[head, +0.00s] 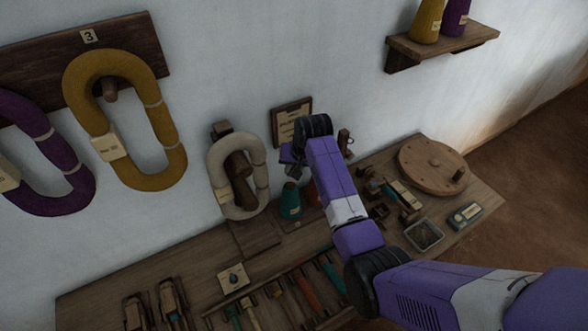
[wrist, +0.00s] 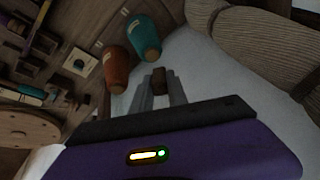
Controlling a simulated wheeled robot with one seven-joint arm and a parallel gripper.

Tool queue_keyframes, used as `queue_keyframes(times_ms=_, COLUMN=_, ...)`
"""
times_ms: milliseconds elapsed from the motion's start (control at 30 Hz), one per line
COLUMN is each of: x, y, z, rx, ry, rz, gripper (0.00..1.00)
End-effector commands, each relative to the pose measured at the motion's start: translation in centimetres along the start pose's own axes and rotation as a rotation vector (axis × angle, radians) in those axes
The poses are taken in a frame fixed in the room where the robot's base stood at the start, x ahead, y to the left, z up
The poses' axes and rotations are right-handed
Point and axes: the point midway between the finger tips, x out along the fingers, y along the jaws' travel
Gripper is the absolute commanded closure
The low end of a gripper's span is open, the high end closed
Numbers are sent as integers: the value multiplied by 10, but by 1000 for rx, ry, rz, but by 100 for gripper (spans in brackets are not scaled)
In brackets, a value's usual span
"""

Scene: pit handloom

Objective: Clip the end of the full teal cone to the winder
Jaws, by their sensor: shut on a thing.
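A teal cone (head: 290,201) stands on the bench below my gripper; it also shows in the wrist view (wrist: 143,38). An orange-brown cone (wrist: 116,68) stands beside it, mostly behind my arm in the head view. My gripper (head: 290,160) is raised above the teal cone, near the wall. In the wrist view its fingers are shut on a small dark brown block (wrist: 160,79). No thread from the block can be made out. A round wooden wheel with a peg (head: 432,165) lies at the bench's right end; I cannot tell whether it is the winder.
A cream skein (head: 222,180) hangs on a wooden holder left of my gripper. Mustard (head: 160,120) and purple (head: 50,160) skeins hang further left. Shuttles (head: 402,195) and a metal tin (head: 423,235) lie right of my arm. A tool rack fills the bench front.

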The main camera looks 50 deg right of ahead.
Motion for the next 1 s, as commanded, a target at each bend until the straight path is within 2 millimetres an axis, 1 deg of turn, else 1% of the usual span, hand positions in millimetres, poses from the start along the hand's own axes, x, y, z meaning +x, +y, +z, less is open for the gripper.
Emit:
queue_keyframes(times_ms=167, x=9, y=2, z=4, rx=-1, ry=-1, rz=0, gripper=100)
queue_keyframes(times_ms=367, x=25, y=6, z=10, rx=-1, ry=-2, rz=1, gripper=100)
queue_keyframes(times_ms=433, x=33, y=7, z=12, rx=-1, ry=-1, rz=0, gripper=100)
queue_keyframes(times_ms=600, x=43, y=10, z=16, rx=-1, ry=-1, rz=0, gripper=100)
queue_keyframes(times_ms=733, x=46, y=10, z=17, rx=-1, ry=-1, rz=0, gripper=100)
queue_keyframes(times_ms=1000, x=46, y=10, z=17, rx=-1, ry=-1, rz=0, gripper=100)
